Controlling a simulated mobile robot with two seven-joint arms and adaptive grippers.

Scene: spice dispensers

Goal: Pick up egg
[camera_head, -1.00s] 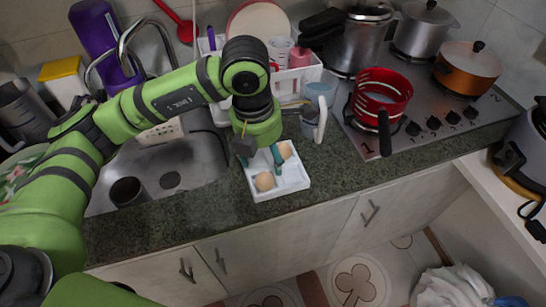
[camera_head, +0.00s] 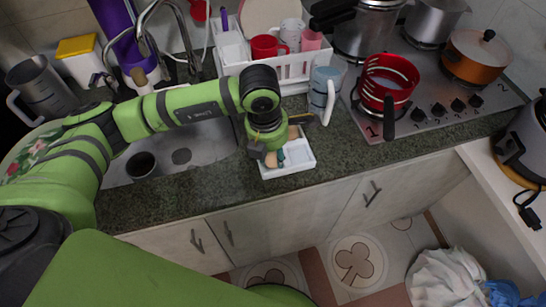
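A white tray (camera_head: 300,161) sits on the dark counter near its front edge. One brown egg (camera_head: 271,160) lies in its left part, partly covered by my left gripper. Another brown egg (camera_head: 293,132) shows at the tray's back right, beside the gripper. My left gripper (camera_head: 279,158) points down into the tray, with a teal fingertip right beside the left egg. The wrist hides most of the fingers, so I cannot tell whether they touch an egg or how far they are open. My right gripper is out of view.
The sink (camera_head: 182,150) with a dark cup (camera_head: 141,164) is at left. A blue-grey mug (camera_head: 323,90) stands close behind the tray, and a white rack (camera_head: 292,74) is behind that. A red strainer pot (camera_head: 386,82) sits on the stove. The counter right of the tray is clear.

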